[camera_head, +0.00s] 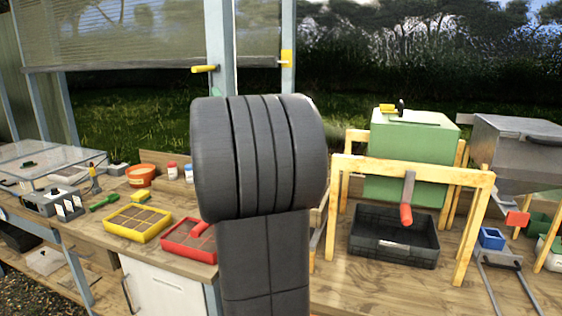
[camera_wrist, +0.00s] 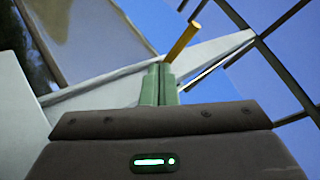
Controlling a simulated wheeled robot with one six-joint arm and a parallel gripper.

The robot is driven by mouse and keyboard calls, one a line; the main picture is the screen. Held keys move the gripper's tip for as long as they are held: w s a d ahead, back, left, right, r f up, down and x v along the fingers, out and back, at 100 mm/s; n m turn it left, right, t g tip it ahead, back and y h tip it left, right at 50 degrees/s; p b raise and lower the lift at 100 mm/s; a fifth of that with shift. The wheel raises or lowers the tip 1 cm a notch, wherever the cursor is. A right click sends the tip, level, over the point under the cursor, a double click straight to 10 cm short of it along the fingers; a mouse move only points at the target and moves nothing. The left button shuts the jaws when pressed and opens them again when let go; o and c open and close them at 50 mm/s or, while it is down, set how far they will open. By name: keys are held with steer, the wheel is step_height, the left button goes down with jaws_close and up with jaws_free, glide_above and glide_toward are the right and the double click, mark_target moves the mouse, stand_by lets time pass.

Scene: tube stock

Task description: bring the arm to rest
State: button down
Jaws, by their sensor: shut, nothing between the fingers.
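My arm stands upright in the middle of the head view, a dark grey link with a ribbed joint on top, and hides part of the bench behind it.
A yellow tray (camera_head: 117,231) and a red tray (camera_head: 172,248) lie on the bench left of my arm. Right of it, a wooden stand (camera_head: 412,167) holds a green hopper (camera_head: 400,140) above a black crate (camera_head: 400,263). A grey metal hopper (camera_head: 520,150) is at far right.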

steer(key=shift+b+v, duration=0.5)
steer(key=shift+v, duration=1.15)
steer(key=shift+s, duration=0.1)
